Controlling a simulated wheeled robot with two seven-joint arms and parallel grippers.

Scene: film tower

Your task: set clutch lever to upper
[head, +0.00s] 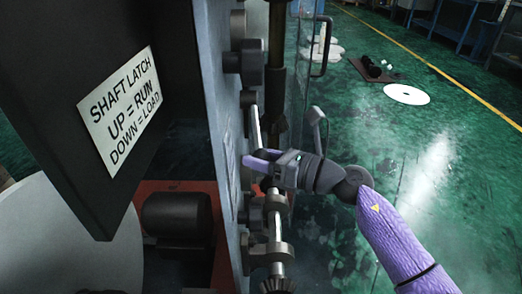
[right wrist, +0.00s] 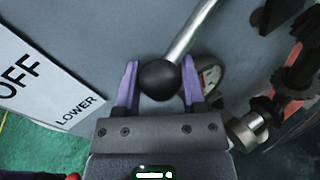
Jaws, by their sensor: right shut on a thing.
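The clutch lever appears to be the bright metal rod (head: 254,128) on the side of the grey machine panel, running down from a dark hub. In the right wrist view its rod (right wrist: 190,32) ends in a black ball knob (right wrist: 157,82). My right gripper (head: 258,162) is at the lever's low end, its purple fingers on either side of the knob and shut on it. The knob is hidden by the gripper in the head view. A placard reading OFF and LOWER (right wrist: 45,90) is beside the knob in the right wrist view. My left gripper is not in view.
A sign reading SHAFT LATCH (head: 120,107) is on a dark panel at left. Shafts and collars (head: 277,252) run below my right gripper, close to it. A black handle (head: 323,47) stands out above. Green floor (head: 400,135) is open at right.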

